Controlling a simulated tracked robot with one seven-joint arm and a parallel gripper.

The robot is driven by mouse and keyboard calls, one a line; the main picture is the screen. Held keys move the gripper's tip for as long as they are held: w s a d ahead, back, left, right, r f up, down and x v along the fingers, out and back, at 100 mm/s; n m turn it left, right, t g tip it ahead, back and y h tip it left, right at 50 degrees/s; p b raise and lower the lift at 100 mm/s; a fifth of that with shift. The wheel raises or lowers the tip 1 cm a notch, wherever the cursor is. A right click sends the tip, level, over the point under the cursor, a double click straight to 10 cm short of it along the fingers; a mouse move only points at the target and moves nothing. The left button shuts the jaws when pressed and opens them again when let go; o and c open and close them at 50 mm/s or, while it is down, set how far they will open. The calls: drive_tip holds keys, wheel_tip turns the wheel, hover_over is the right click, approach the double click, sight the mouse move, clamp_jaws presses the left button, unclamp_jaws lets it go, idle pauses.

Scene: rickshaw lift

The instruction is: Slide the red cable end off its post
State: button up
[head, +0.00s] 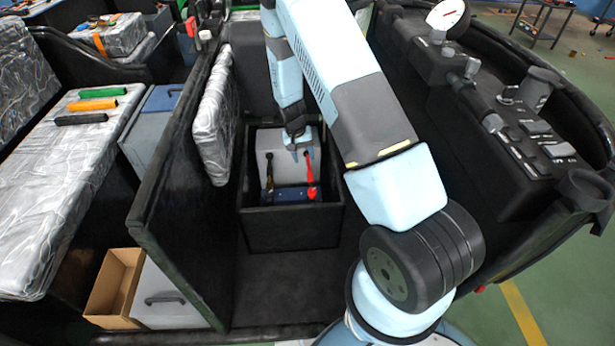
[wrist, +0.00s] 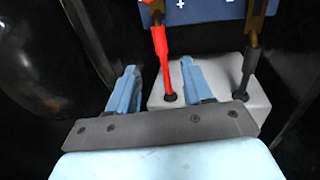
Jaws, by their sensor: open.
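The red cable end (head: 311,190) lies at the blue battery (head: 290,195) in the black box. In the wrist view, the red sleeve (wrist: 160,42) leads up to a bronze-coloured clamp at the blue battery (wrist: 205,8), which has plus and minus marks. The post under the clamp cannot be made out. My gripper (head: 299,148) is above the grey block. In the wrist view, its open fingers (wrist: 160,72) point toward the battery. The red cable shows between them, closer to the right finger. The fingers hold nothing.
The grey block (wrist: 220,85) carries the red cable and a black cable (wrist: 250,68). The black box walls (head: 290,228) surround them closely. A silver-padded panel (head: 213,130) stands left of the box. Dark floor (head: 290,290) in front is clear.

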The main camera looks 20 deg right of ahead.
sight(310, 177)
drive_tip(key=f, duration=0.3)
drive_tip(key=d+f, duration=0.1)
drive_tip(key=f, duration=0.3)
drive_tip(key=d+f, duration=0.1)
drive_tip(key=f, duration=0.3)
drive_tip(key=shift+s+d+f, duration=0.1)
drive_tip(key=shift+s, duration=0.15)
drive_tip(key=shift+c, duration=0.2)
clamp_jaws()
